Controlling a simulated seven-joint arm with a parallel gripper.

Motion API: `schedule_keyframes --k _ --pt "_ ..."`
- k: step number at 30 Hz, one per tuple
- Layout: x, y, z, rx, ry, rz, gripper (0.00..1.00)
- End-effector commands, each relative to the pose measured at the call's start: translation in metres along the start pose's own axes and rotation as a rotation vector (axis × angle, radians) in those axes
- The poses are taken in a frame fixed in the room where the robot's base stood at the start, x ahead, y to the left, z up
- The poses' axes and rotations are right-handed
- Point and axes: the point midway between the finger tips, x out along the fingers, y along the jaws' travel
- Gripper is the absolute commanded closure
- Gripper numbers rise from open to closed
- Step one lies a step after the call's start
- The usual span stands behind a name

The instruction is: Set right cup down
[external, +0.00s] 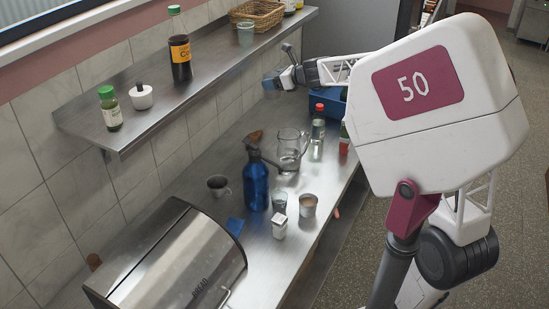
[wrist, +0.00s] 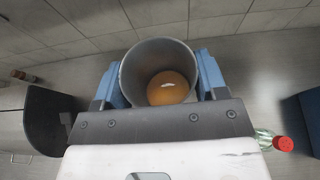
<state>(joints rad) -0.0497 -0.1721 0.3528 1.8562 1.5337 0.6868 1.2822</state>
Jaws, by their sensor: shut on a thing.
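A grey cup (wrist: 131,75) fills the middle of the wrist view, its open top toward the camera. Orange-brown contents (wrist: 168,88) show inside it. My gripper (wrist: 162,72) has a blue finger on each side of the cup and is shut on it. In the external view my gripper (external: 271,80) is above the far part of the counter, near the shelf; the held cup is hard to make out there. A metal cup (external: 308,206), a clear glass (external: 279,203) and a dark cup (external: 217,184) stand on the counter.
A glass jug (external: 290,150), red-capped bottle (external: 317,135) and blue crate (external: 322,100) stand on the counter (external: 262,262) below the arm. A blue bottle (external: 256,180), white shaker (external: 279,226) and bread bin (external: 180,262) are nearer. The wall shelf (external: 160,75) holds bottles and a basket.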

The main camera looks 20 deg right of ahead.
Motion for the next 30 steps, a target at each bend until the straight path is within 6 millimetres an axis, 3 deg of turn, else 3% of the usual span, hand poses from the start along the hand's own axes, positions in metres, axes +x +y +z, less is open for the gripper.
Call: schedule_keyframes --k 3,14,30 --pt "0.004 0.033 0.003 -0.006 -0.001 0.013 0.59" --pt "0.009 0.122 0.005 -0.016 -0.002 0.042 0.59" --pt "-0.004 0.246 -0.009 -0.029 0.001 0.088 0.59"
